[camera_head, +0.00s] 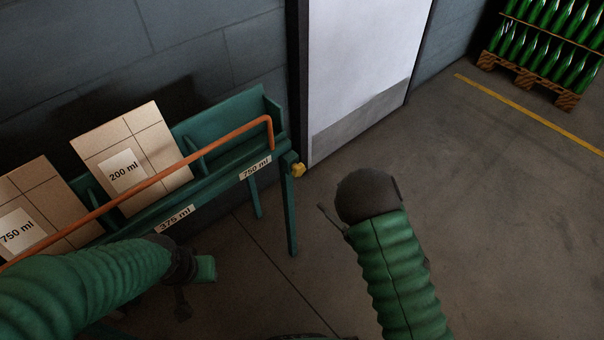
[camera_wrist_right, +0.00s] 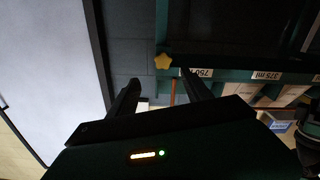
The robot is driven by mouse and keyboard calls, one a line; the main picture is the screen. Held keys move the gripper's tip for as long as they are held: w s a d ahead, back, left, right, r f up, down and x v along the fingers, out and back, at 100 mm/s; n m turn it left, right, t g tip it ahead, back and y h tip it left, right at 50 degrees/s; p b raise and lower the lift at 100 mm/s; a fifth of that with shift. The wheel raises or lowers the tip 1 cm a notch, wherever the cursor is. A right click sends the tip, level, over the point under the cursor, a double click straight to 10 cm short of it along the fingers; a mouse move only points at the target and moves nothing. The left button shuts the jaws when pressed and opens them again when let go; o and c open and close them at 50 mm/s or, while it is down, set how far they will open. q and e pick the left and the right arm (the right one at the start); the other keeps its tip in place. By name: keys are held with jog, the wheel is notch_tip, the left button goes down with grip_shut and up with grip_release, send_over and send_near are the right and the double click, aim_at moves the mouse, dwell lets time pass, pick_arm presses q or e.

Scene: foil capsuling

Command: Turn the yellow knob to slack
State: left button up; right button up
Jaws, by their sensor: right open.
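The yellow knob (camera_head: 298,170) is on the right end of the green rack (camera_head: 230,115), by the top of its leg. In the right wrist view the lobed knob (camera_wrist_right: 162,62) shows ahead of and between the fingertips, not touched. My right gripper (camera_wrist_right: 158,86) is open and empty. In the head view the right gripper (camera_head: 330,210) is right of and below the knob, mostly hidden behind its dark wrist. My left gripper (camera_head: 190,278) hangs in front of the rack, with a green piece at its wrist; its jaws are unclear.
The rack has an orange rail (camera_head: 235,139) and size labels. Cardboard boxes marked 200 ml (camera_head: 128,160) and 750 ml (camera_head: 32,215) stand in it. A pale door (camera_head: 360,60) is behind. Pallets of green bottles (camera_head: 545,45) stand far right. The floor at right is clear.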

aim_at(301, 172)
jog(key=b+x, duration=0.1)
jog(key=x, duration=0.6)
jog(key=b+x, duration=0.1)
jog(key=x, duration=0.2)
jog(key=shift+a+b, duration=0.35)
jog(key=shift+a, duration=0.2)
jog(key=shift+w+a+r, duration=0.1)
jog(key=shift+w+a, duration=0.05)
jog(key=shift+w, duration=0.5)
pick_arm(q)
jog(key=f, duration=0.2)
jog(key=shift+a+f, duration=0.3)
jog(key=shift+a, duration=0.05)
pick_arm(e)
jog(key=shift+a, duration=0.15)
jog(key=shift+c, duration=0.4)
